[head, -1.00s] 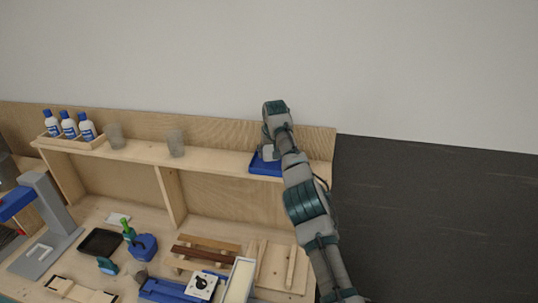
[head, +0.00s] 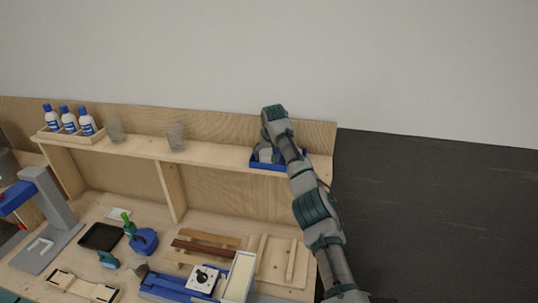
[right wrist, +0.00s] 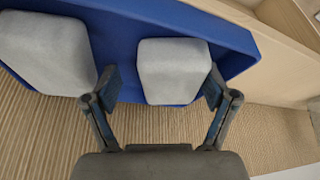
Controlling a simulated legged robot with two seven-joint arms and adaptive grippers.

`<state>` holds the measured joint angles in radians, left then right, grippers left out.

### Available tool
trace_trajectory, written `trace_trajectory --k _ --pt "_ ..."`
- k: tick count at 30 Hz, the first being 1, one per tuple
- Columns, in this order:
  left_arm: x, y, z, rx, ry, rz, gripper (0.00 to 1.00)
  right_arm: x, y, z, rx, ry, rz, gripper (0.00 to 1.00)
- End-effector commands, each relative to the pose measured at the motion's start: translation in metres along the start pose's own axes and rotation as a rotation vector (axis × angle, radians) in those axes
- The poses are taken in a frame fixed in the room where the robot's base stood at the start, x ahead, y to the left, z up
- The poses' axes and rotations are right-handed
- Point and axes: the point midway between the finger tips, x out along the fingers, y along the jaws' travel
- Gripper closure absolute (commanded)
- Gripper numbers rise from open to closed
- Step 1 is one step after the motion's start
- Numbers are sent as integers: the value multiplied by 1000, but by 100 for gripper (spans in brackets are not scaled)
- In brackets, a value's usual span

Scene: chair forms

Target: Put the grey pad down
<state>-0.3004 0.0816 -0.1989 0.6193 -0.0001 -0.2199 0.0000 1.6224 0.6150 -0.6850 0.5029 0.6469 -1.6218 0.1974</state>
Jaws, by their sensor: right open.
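A grey pad (right wrist: 173,68) lies in a blue tray (right wrist: 117,32) in the right wrist view. My right gripper (right wrist: 160,88) is open, with one finger on each side of this pad. Whether the fingers touch it I cannot tell. A second grey pad (right wrist: 42,52) lies in the tray to the left, outside the fingers. In the head view the blue tray (head: 278,166) is at the right end of the wooden shelf, and my right gripper (head: 267,150) is down at it, largely hidden by my wrist. My left gripper is not in view.
Two clear cups (head: 176,136) and a wooden rack (head: 72,136) of blue-capped bottles (head: 70,121) stand further left on the shelf (head: 222,151). The workbench below is crowded with tools, wooden slats (head: 205,248) and a black tray (head: 101,237). The shelf between cups and tray is clear.

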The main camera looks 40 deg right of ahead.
Motion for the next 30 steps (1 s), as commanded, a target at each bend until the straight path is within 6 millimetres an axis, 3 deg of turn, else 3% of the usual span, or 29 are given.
trace_trajectory --k 5,15,21,30 --pt "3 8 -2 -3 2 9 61 -10 -4 0 -3 4 1 16" --pt "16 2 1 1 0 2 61 -81 -3 0 0 5 -1 16" --pt "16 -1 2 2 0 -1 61 -111 0 0 0 2 -1 16" --pt "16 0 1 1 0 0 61 -121 0 0 0 0 0 16"
